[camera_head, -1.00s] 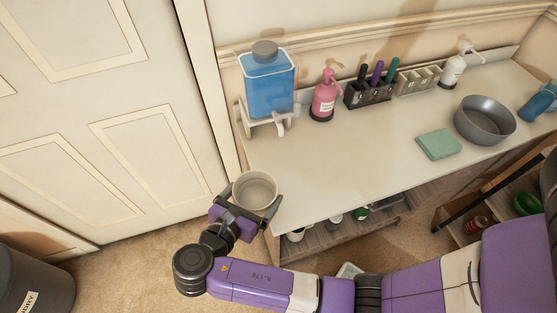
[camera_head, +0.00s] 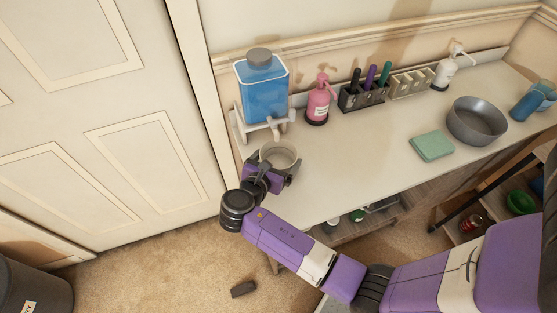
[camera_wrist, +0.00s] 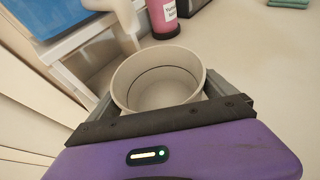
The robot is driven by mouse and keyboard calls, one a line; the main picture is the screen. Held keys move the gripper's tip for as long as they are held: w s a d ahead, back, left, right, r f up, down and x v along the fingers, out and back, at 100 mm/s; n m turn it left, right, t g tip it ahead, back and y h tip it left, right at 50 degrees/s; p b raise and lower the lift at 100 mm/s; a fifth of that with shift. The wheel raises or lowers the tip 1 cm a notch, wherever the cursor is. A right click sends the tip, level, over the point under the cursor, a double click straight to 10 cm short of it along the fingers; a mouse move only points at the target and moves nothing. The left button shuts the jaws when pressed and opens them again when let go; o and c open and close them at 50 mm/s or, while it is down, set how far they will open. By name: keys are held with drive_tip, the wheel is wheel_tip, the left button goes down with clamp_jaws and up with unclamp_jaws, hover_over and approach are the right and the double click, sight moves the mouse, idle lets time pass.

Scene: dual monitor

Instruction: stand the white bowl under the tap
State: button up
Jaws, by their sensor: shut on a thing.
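The white bowl (camera_head: 281,156) is upright and looks empty inside. My gripper (camera_head: 275,165) is shut on it, with a finger at either side; in the wrist view the bowl (camera_wrist: 158,80) sits between the fingers. The tap (camera_head: 276,132) hangs at the front of the blue water tank (camera_head: 262,88) on its white stand (camera_head: 240,122). In the head view the bowl is just in front of and below the tap. In the wrist view the tap (camera_wrist: 124,12) shows beyond the bowl's far left rim. I cannot tell the bowl's height above the counter.
A pink pump bottle (camera_head: 319,100) stands right of the tank, then a pen holder (camera_head: 362,96). A green cloth (camera_head: 432,146) and a grey basin (camera_head: 477,121) lie farther right. The middle of the counter (camera_head: 365,140) is clear. A door (camera_head: 110,110) is at left.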

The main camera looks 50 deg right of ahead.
drive_tip(key=shift+f, duration=0.55)
drive_tip(key=o, duration=1.1)
drive_tip(key=shift+f, duration=0.1)
drive_tip(key=v, duration=1.2)
